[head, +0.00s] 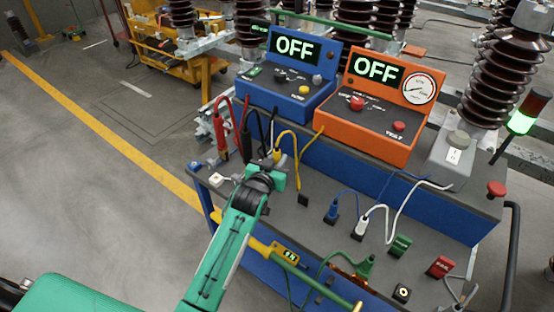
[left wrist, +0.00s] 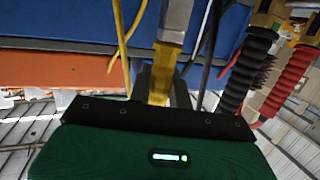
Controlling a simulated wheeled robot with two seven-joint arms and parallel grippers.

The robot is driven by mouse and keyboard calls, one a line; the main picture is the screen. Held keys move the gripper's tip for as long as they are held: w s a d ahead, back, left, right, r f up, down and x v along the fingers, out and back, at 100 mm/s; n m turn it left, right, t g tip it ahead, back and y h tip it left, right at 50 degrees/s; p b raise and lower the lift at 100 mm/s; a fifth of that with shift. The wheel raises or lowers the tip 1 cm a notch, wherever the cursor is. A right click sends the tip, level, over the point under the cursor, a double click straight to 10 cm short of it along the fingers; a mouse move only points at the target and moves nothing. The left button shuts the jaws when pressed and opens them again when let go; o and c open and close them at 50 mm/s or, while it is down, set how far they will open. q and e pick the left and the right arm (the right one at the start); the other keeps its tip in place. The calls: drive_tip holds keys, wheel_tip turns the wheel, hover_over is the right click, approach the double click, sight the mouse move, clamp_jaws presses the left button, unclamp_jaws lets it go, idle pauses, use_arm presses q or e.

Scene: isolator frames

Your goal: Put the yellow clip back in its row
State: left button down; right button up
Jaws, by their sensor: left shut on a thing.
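The yellow clip (head: 277,154) is above the left part of the grey bench top (head: 330,178), with a yellow cable running up from it. My left gripper (head: 272,172) is shut on it; the arm hides part of the grip in the head view. In the left wrist view the yellow clip (left wrist: 161,80) stands between the fingers. The blue clip (head: 332,212), white clip (head: 361,228) and green clip (head: 365,268) form a slanting row on the bench. A small dark block (head: 303,200) lies beyond the blue clip, with no clip on it. My right gripper is out of view.
Red (head: 222,150) and black (head: 246,146) clips stand left of my gripper. Blue (head: 290,85) and orange (head: 378,105) control boxes reading OFF stand behind. A yellow-and-green rod (head: 285,254) lies along the front edge. Loose cables cross the bench.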

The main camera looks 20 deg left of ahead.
use_arm(q)
drive_tip(key=shift+f+b, duration=0.35)
drive_tip(key=shift+f, duration=0.35)
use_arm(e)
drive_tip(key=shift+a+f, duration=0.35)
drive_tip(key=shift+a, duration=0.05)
use_arm(q)
drive_tip(key=shift+f+b, duration=0.4)
drive_tip(key=shift+f, duration=0.55)
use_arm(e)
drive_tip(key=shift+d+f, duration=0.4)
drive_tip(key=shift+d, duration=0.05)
use_arm(q)
drive_tip(key=c, duration=1.2)
unclamp_jaws()
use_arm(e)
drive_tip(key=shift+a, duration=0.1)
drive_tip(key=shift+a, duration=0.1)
